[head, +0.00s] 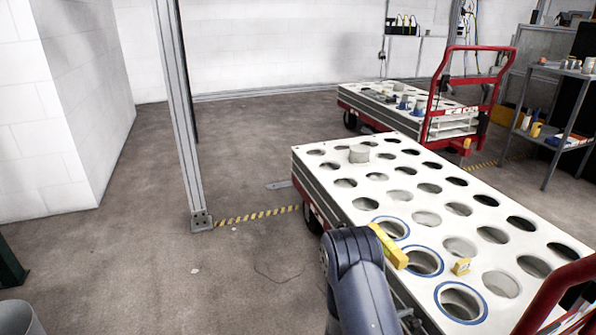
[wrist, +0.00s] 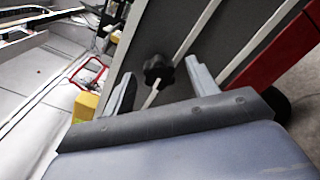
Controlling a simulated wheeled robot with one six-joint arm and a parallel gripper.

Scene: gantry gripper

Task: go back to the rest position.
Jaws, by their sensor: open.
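My gripper (wrist: 160,72) shows in the wrist view with its two pale fingers spread wide apart. No object is clearly held between them; a dark knob (wrist: 158,69) appears in the gap, and I cannot tell how far beyond the fingers it is. In the head view my dark arm rises at the bottom centre, beside the near edge of the white holed cart (head: 330,165), and my fingers are hidden there. A yellow bar (head: 388,245) lies at the cart's near edge, right by my arm.
A second cart with a red handle (head: 436,90) stands behind. A metal post (head: 181,110) rises at left. Shelves (head: 563,95) stand at far right. The floor (head: 120,240) at left is mostly open.

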